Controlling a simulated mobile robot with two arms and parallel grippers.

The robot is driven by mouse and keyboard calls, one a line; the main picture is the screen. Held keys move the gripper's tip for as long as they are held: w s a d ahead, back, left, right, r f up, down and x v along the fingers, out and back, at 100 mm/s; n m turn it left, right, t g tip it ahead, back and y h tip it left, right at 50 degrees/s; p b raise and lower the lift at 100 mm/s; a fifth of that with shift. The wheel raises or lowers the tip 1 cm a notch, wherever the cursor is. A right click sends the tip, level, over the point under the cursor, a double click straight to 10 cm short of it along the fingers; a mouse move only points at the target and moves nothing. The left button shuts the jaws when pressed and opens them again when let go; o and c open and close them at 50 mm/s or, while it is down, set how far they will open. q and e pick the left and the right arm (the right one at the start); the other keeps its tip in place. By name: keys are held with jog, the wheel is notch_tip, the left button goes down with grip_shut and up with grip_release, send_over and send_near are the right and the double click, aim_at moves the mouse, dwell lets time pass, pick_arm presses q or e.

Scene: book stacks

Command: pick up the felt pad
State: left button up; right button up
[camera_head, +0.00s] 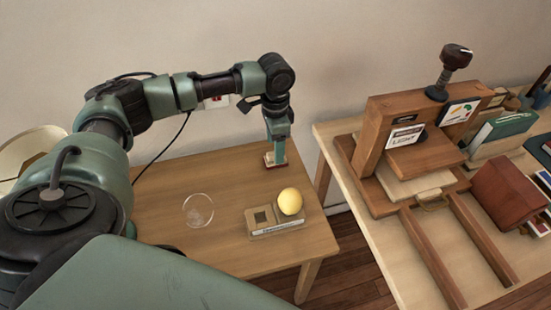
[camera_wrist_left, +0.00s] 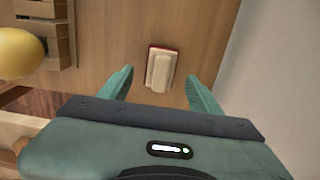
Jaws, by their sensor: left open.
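The felt pad (camera_wrist_left: 162,69) appears to be the small block with a cream top and a red base, lying on the small wooden table. In the head view the pad (camera_head: 269,160) is near the table's back right edge, partly hidden by my left gripper (camera_head: 277,155). In the left wrist view my left gripper (camera_wrist_left: 161,75) is open, with one finger on each side of the pad's near end. Nothing is held. I cannot tell whether the fingers touch the pad or how high they are. My right gripper is not in view.
A yellow ball (camera_head: 290,201) sits on a wooden holder (camera_head: 262,233); the ball (camera_wrist_left: 20,52) also shows in the wrist view. A clear round dish (camera_head: 198,211) lies left of it. A wooden press (camera_head: 395,130) and books (camera_head: 505,192) stand on the right table. A wall is behind.

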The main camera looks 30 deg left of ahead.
pick_arm(q)
notch_tip(320, 180, down, 4)
jog(key=shift+w+r, duration=0.1)
grip_shut()
jog(key=shift+r, duration=0.1)
notch_tip(320, 180, up, 20)
jog(key=shift+p, duration=0.45)
dwell(0.3)
